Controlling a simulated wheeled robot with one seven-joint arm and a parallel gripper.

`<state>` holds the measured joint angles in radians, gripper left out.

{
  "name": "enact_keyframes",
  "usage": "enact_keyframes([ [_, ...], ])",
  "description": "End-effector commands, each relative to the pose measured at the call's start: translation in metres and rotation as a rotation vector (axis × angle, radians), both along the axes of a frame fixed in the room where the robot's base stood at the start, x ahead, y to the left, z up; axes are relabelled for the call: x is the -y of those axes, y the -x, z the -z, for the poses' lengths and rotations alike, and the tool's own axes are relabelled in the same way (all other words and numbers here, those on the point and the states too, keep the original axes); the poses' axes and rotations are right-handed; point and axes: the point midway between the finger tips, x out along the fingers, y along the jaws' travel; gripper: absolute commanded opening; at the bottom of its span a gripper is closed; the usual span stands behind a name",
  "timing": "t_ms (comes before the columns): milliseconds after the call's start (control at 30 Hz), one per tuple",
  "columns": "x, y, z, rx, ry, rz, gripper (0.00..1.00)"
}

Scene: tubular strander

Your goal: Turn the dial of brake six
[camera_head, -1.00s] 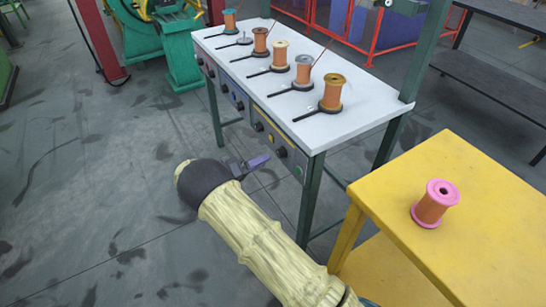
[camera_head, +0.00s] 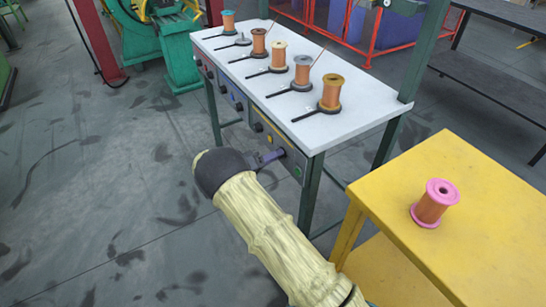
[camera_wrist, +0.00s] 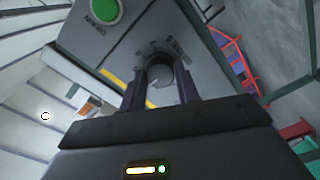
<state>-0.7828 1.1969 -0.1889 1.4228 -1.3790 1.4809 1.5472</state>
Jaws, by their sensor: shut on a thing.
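The dial of brake six (camera_wrist: 160,72) is a dark round knob on the grey front panel, the nearest of the row of knobs under the white tabletop. Lettering beside it is partly hidden and too small to read surely. My gripper (camera_wrist: 161,80) has one finger on each side of the dial and is shut on it. In the head view my gripper (camera_head: 271,157) reaches the near end of the panel, and the dial there is mostly hidden by the fingers.
A green button (camera_wrist: 104,10) marked DRAIN sits on the panel beside the dial. Several spools stand on the white tabletop (camera_head: 345,122). A yellow table (camera_head: 470,190) with a pink-flanged spool (camera_head: 434,204) stands at the right. The floor at left is clear.

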Motion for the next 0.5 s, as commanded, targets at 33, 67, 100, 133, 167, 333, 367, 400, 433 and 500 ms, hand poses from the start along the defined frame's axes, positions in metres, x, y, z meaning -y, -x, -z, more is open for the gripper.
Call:
enact_keyframes([
  [33, -0.0004, 0.0001, 0.0001, -0.001, 0.000, 0.000, 0.09],
  [67, -0.0004, 0.0001, 0.0001, -0.002, 0.000, 0.000, 0.09],
  [100, -0.0005, 0.0002, 0.0000, -0.005, 0.002, 0.000, 0.09],
  [133, -0.0006, 0.0002, 0.0001, -0.007, 0.004, 0.000, 0.09],
  [167, -0.0006, 0.0002, 0.0000, -0.010, 0.006, 0.000, 0.09],
  [333, -0.0011, 0.0003, -0.0004, -0.044, 0.029, -0.001, 0.09],
  [367, -0.0013, 0.0003, -0.0006, -0.053, 0.036, -0.001, 0.09],
  [400, -0.0014, 0.0003, -0.0007, -0.068, 0.046, -0.002, 0.09],
  [433, -0.0014, 0.0003, -0.0009, -0.079, 0.054, -0.002, 0.09],
  [500, -0.0012, 0.0002, -0.0011, -0.112, 0.076, -0.002, 0.09],
])
